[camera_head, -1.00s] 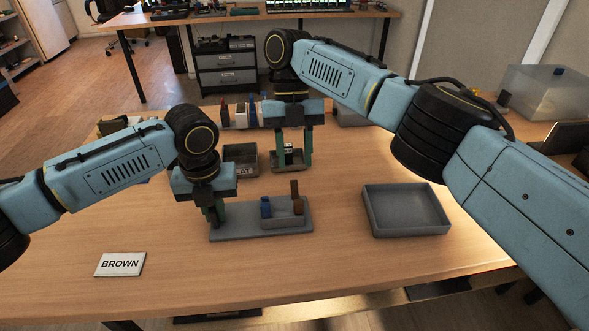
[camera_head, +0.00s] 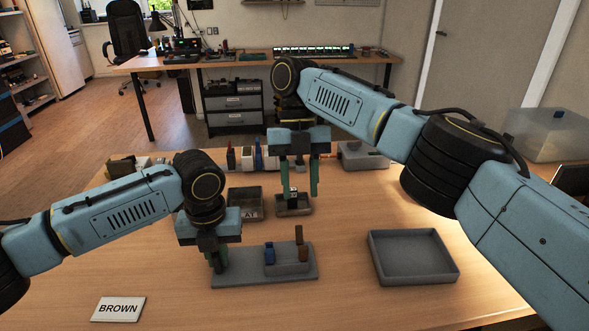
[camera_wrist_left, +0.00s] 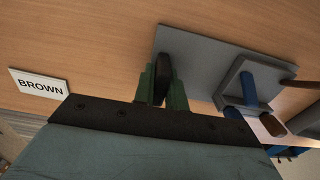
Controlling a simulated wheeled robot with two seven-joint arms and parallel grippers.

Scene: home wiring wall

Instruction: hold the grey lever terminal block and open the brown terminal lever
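The grey lever terminal block (camera_head: 287,268) sits on a flat grey plate (camera_head: 240,279). A blue lever (camera_head: 269,254) and an upright brown lever (camera_head: 299,236) show on it; a second brown piece (camera_head: 303,253) is beside it. They also show in the left wrist view, the blue lever (camera_wrist_left: 249,90) beside the block's wall. My left gripper (camera_head: 217,266) is down at the plate's left end, its fingers closed around a dark upright grip (camera_wrist_left: 163,72), apart from the levers. My right gripper (camera_head: 299,188) is open above the small trays, behind the block.
A small tray (camera_head: 293,211) with a small part lies below my right gripper, another tray (camera_head: 246,208) to its left. An empty grey tray (camera_head: 413,277) stands right. A white BROWN card (camera_head: 118,309) lies front left. Several parts line the table's back. Table between plate and empty tray is clear.

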